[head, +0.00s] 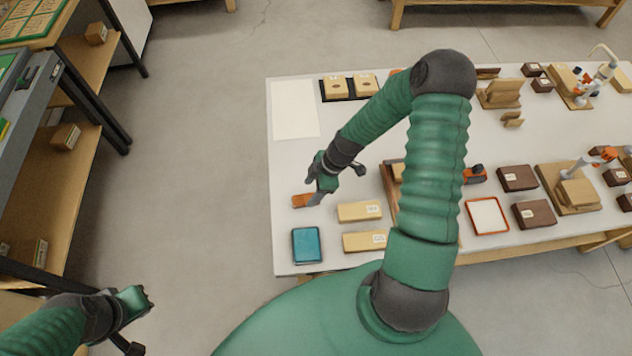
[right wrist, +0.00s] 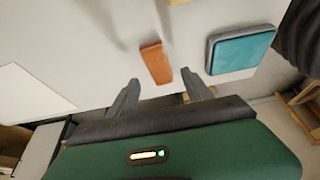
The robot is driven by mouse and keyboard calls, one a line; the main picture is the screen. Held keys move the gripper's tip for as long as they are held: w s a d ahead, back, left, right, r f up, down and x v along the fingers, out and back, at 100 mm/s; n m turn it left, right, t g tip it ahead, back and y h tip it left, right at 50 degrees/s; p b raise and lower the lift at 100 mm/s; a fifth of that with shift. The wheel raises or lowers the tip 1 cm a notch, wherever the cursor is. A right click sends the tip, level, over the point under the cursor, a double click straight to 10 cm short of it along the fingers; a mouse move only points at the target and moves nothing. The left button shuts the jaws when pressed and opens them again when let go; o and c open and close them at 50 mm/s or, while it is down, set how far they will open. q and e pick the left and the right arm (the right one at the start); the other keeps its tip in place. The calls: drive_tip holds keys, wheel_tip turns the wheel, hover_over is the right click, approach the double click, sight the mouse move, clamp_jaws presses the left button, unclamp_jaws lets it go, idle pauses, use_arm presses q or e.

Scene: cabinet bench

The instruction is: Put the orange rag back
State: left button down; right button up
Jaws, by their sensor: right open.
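The orange rag (head: 302,201) lies on the white table near its left edge, partly hidden by my right gripper in the head view. In the right wrist view the orange rag (right wrist: 157,62) lies flat beyond and between the fingers, apart from them. My right gripper (head: 324,186) is over the table beside the rag, open and empty; its two fingers (right wrist: 163,92) show spread in the right wrist view. My left gripper (head: 135,318) hangs at the lower left, away from the table; its jaws are not clear.
A teal box (head: 306,246) stands just in front of the rag and also shows in the right wrist view (right wrist: 240,50). Two tan blocks (head: 360,211) (head: 364,242) lie to the right. A white sheet (head: 294,110) lies behind, with bare tabletop between it and the rag.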

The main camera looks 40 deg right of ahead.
drive_tip(key=v, duration=0.4)
drive_tip(key=shift+d+r, duration=0.2)
drive_tip(key=shift+d, duration=0.15)
use_arm(q)
drive_tip(key=shift+a+f, duration=0.2)
drive_tip(key=shift+f, duration=0.05)
use_arm(e)
drive_tip(key=s+a+r+m+h, duration=0.4)
drive_tip(key=s+a+r+m, duration=0.3)
drive_tip(key=a+r+m, duration=0.4)
drive_tip(key=shift+a+r+m, duration=0.3)
drive_tip(key=shift+a+r, duration=0.35)
drive_tip(key=shift+r, duration=0.3)
drive_tip(key=shift+s+a, duration=0.1)
drive_tip(key=shift+s, duration=0.05)
